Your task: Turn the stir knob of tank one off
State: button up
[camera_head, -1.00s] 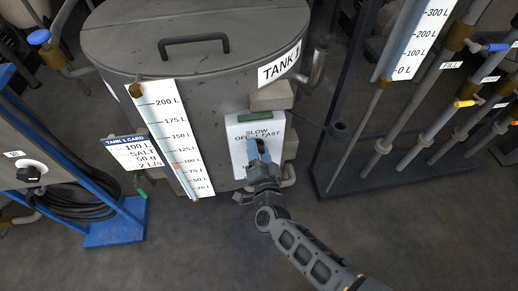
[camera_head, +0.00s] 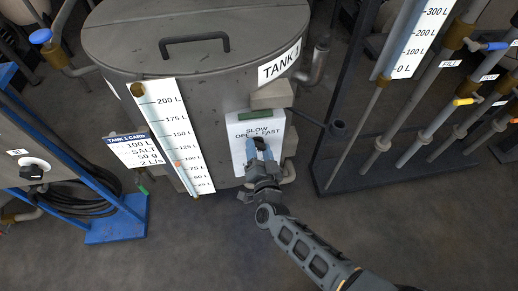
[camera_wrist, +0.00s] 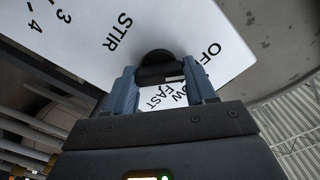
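The stir panel (camera_head: 238,150) is a white plate on the front of tank one (camera_head: 150,90), lettered OFF, SLOW and FAST in the head view. In the wrist view the plate (camera_wrist: 165,25) also reads STIR. The black stir knob (camera_wrist: 158,57) stands on the plate, between the fingers of my gripper (camera_wrist: 160,76). The fingers lie against both sides of its grip bar, with no clear gap. In the head view my gripper (camera_head: 261,152) reaches the plate from below and covers much of the knob. I cannot tell which label the knob points to.
A level scale (camera_head: 175,135) and a tank card (camera_head: 134,151) stand left of the panel. A blue-framed cart (camera_head: 115,230) with a black hose is at the far left. Pipes with coloured valve handles (camera_head: 465,101) rise at the right. The floor in front is clear.

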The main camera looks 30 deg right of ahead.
jog(key=o, duration=0.5)
jog(key=shift+c, duration=0.2)
jog(key=v, duration=0.7)
jog(key=shift+s, duration=0.35)
jog(key=shift+s+a, duration=0.1)
jog(key=s+r+n+y, duration=0.25)
jog(key=s+r, duration=0.25)
jog(key=s, duration=0.6)
jog(key=s+r+n+y, duration=0.1)
jog(key=s+r+n, duration=0.25)
jog(key=s, duration=0.65)
jog(key=s+d+r+n+g+y, duration=0.1)
jog(key=s+r+n, duration=0.1)
jog(key=s+r, duration=0.4)
jog(key=s+d+r+n+g+y, duration=0.1)
jog(key=s+r+n, duration=0.2)
jog(key=s+r, duration=0.3)
notch_tip(320, 180, up, 5)
jog(key=shift+s+d+f, duration=0.15)
jog(key=shift+d, duration=0.05)
